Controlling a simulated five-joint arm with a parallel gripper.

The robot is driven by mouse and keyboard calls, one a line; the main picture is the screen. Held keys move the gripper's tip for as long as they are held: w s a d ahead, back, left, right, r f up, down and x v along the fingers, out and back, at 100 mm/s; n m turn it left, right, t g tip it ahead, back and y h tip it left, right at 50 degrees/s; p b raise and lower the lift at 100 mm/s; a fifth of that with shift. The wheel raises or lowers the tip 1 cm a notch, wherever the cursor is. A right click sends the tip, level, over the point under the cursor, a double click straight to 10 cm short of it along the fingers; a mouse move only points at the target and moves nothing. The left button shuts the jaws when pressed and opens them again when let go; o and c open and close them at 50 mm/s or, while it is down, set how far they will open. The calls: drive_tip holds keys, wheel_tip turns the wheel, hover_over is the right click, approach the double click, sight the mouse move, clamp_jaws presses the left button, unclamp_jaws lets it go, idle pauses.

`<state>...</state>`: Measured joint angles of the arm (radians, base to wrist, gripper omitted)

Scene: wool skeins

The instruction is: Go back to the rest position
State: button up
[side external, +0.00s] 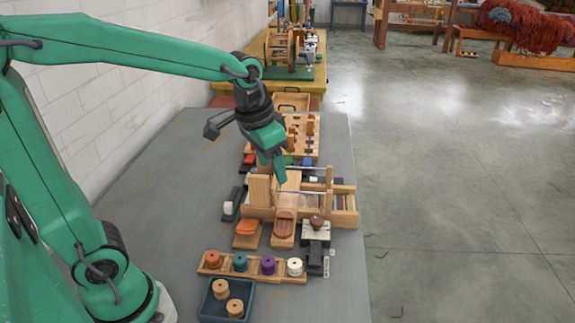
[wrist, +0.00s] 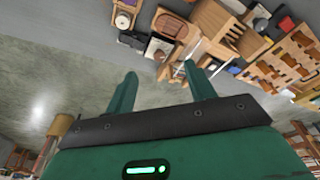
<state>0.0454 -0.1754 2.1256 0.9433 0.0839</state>
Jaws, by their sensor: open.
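My gripper (side external: 271,170) is green with a dark wrist and hangs from the arm above the wooden stand (side external: 257,190) on the grey table. Its fingers point down, and in the side external view I cannot tell whether they touch the stand. In the wrist view my gripper (wrist: 163,88) has its two green fingers well apart, with nothing held between them. Wooden items of the work area lie beyond the fingertips there. No skein shows between the fingers.
A wooden rack (side external: 252,268) holds several coloured spools at the front, behind a dark blue tray (side external: 213,307) with two tan spools. A wooden peg rack (side external: 292,105) stands farther back. A white brick wall (side external: 150,90) borders the table (side external: 160,170) on the left; its left part is bare.

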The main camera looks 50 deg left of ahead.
drive_tip(key=s+a+r+n+t, duration=0.1)
drive_tip(key=s+t, duration=0.1)
drive_tip(key=s, duration=1)
drive_tip(key=shift+a+r+t, duration=0.15)
drive_tip(key=shift+a+t, duration=0.15)
drive_tip(key=shift+t, duration=0.1)
